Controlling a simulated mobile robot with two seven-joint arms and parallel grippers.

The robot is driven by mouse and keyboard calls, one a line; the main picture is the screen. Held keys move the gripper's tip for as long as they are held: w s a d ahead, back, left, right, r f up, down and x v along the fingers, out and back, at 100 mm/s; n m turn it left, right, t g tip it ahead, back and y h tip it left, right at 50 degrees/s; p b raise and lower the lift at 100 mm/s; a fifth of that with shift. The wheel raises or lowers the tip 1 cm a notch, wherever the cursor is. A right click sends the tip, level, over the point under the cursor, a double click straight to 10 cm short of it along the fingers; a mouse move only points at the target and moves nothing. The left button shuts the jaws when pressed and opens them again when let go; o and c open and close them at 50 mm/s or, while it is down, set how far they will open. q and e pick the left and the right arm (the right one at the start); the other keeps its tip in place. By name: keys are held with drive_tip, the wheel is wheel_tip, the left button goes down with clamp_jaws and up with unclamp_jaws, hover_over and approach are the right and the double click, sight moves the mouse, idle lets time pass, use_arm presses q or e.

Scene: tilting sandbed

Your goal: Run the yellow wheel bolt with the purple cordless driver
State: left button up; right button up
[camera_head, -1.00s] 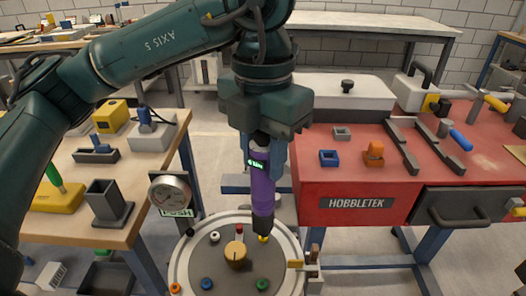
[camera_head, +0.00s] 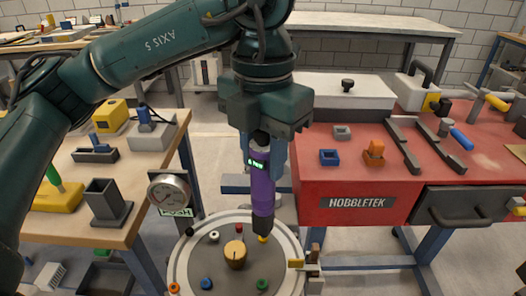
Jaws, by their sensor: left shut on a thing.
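My left gripper (camera_head: 265,150) is shut on the purple cordless driver (camera_head: 262,190) and holds it upright, nose down. A small green display lights on the driver's body. The driver's dark nose is at the yellow wheel bolt (camera_head: 263,239), which is partly hidden under it; I cannot tell whether they touch. The bolt sits on the round grey wheel (camera_head: 222,272) with a pale rim. Other bolts on the wheel are red (camera_head: 239,228), white (camera_head: 214,236), blue (camera_head: 206,283) and green (camera_head: 262,284). A tan hub (camera_head: 235,256) stands in the middle. My right gripper is not in view.
A wooden bench (camera_head: 65,225) with fixtures is at the left. A red workbench (camera_head: 335,188) stands close on the right. A clamp (camera_head: 306,264) sits at the wheel's right rim.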

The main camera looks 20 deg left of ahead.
use_arm(q)
drive_tip(key=shift+r+p, duration=2.05)
drive_tip(key=shift+r, duration=1.05)
drive_tip(key=shift+f, duration=0.1)
